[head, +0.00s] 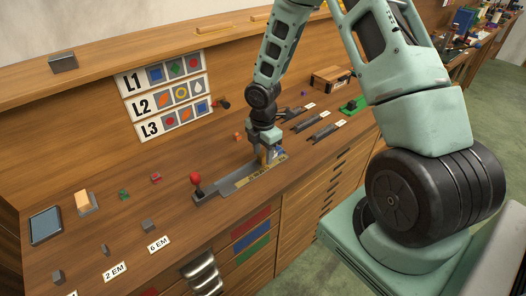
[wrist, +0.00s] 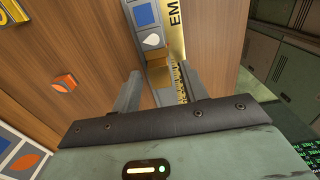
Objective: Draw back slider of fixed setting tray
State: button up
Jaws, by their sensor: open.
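The grey setting tray (head: 235,181) lies on the bench, with a brass strip marked with lettering along its front edge. In the wrist view the tray holds tiles with a blue square (wrist: 143,14) and a white drop (wrist: 152,41). A brass block (wrist: 158,74), which looks like the slider, sits beyond the tiles. My gripper (head: 268,157) is low over the tray's right end. In the wrist view my gripper (wrist: 156,82) is open, its fingers on either side of the brass block. I cannot tell whether they touch it.
A red-knobbed lever (head: 196,180) stands at the tray's left end. The L1–L3 chart (head: 165,92) is on the back panel. Grey slotted holders (head: 312,125) lie to the right.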

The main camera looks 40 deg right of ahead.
grip_shut()
jog(key=a+b, duration=0.1)
jog(key=a, duration=0.5)
jog(key=shift+s+a, duration=0.1)
jog(key=shift+a, duration=0.15)
grip_release()
jog(key=shift+r, duration=0.1)
notch_tip(320, 180, up, 17)
jog(key=shift+r, duration=0.15)
